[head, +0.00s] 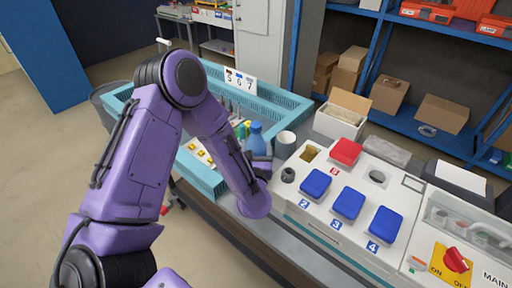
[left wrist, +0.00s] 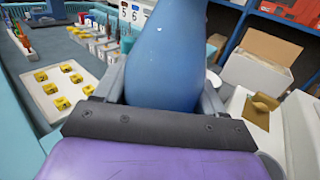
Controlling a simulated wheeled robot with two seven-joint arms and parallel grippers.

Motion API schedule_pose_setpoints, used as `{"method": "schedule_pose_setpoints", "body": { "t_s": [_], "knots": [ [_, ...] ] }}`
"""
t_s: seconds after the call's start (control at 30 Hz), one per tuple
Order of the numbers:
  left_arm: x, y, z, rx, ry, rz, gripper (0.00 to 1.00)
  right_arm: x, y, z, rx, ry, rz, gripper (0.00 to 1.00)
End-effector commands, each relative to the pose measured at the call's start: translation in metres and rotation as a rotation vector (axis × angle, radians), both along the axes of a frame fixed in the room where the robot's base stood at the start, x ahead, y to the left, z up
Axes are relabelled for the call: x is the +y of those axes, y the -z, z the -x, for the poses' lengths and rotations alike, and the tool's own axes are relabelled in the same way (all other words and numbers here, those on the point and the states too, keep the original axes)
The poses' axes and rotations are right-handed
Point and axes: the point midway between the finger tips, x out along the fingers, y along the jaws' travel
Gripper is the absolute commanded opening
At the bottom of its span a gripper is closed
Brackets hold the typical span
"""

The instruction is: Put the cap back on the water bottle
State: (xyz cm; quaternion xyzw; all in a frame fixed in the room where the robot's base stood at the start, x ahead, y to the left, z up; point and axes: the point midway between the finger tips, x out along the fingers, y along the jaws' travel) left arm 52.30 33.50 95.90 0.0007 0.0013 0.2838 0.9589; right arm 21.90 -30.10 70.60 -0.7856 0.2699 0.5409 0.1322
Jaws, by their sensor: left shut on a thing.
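A blue water bottle (head: 256,139) stands upright at the right edge of the turquoise crate, partly hidden behind my left arm. It fills the middle of the left wrist view (left wrist: 166,55), with its top out of frame. My left gripper (head: 262,163) is shut on the bottle, with a finger on each side of it in the left wrist view (left wrist: 163,88). A small dark round piece (head: 288,174) lies on the left end of the white socket box; I cannot tell whether it is the cap. My right gripper is not in view.
The turquoise crate (head: 292,101) holds several small parts. A grey cup (head: 285,144) stands close to the right of the bottle. The white socket box (head: 322,220) with blue and red lids is further right. An open carton (head: 341,117) stands behind it.

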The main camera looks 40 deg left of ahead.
Motion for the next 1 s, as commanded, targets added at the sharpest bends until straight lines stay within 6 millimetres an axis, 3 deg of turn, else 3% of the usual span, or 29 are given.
{"method": "schedule_pose_setpoints", "body": {
  "t_s": [0.43,0.47,0.5,0.53,0.87,1.0],
  "knots": [
    [0.000,0.010,0.000,-0.003,0.000,0.001,0.00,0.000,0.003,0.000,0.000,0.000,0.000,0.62],
    [0.000,0.009,0.000,-0.002,0.000,0.001,0.76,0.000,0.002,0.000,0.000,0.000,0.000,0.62],
    [0.000,0.009,0.000,-0.002,0.000,0.001,0.89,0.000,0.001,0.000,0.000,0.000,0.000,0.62],
    [0.000,0.009,0.000,-0.002,0.000,0.001,0.95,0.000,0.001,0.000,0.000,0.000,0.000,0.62],
    [0.000,0.003,0.000,-0.002,0.000,0.001,0.95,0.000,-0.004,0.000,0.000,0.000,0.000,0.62],
    [-0.012,0.009,0.016,0.000,0.004,0.001,0.95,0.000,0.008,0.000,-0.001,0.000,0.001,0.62]
  ]
}}
